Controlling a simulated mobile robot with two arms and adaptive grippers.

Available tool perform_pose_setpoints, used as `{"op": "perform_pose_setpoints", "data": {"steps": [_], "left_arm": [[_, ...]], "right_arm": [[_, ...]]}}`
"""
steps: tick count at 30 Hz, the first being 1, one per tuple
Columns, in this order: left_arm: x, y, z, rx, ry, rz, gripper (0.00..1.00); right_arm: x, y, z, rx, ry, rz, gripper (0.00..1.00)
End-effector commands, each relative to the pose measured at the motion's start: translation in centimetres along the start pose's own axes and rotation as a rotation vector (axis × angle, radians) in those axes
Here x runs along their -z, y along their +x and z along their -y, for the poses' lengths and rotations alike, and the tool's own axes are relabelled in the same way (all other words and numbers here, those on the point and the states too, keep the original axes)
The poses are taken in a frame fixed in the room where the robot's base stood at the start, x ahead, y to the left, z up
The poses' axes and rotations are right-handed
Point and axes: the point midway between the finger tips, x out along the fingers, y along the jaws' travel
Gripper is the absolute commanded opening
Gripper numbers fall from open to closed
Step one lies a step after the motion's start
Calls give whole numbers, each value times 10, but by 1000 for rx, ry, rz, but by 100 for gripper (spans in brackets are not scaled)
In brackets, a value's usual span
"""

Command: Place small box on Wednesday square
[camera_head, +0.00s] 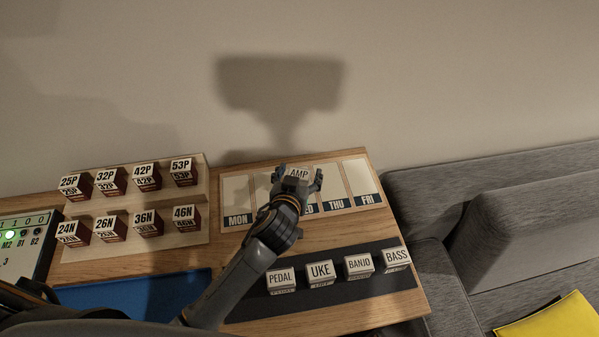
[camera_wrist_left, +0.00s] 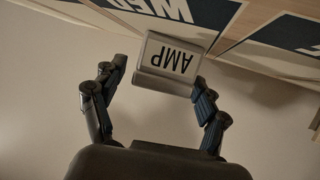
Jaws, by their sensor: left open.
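The small white box marked AMP (camera_head: 299,172) is at the upper part of the Wednesday square on the day board (camera_head: 236,190). The square's label, partly hidden by my arm, reads ED (camera_head: 308,209) in the head view; the wrist view shows the WED label (camera_wrist_left: 165,8) beside the box. My left gripper (camera_head: 298,182) is open, with one finger on each side of the box. In the wrist view the AMP box (camera_wrist_left: 170,65) sits between the spread fingertips; a gap shows at the left finger. Whether the box rests fully on the board is unclear. My right gripper is not in view.
Boxes marked PEDAL (camera_head: 281,281), UKE (camera_head: 320,273), BANJO (camera_head: 359,266) and BASS (camera_head: 396,259) stand on a dark strip at the front. A board of several numbered boxes (camera_head: 148,223) is left. A grey sofa (camera_head: 520,190) is right.

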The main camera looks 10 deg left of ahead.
Motion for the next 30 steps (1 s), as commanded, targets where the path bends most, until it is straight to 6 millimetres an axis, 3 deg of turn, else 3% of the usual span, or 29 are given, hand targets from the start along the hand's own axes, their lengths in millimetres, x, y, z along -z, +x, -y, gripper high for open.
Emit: {"op": "perform_pose_setpoints", "data": {"steps": [13, 30], "left_arm": [[-1, -66, 0, 0, -2, 0, 74], [0, -74, 0, 1, -1, -1, 74]], "right_arm": [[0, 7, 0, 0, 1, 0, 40], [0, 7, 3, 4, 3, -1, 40]]}}
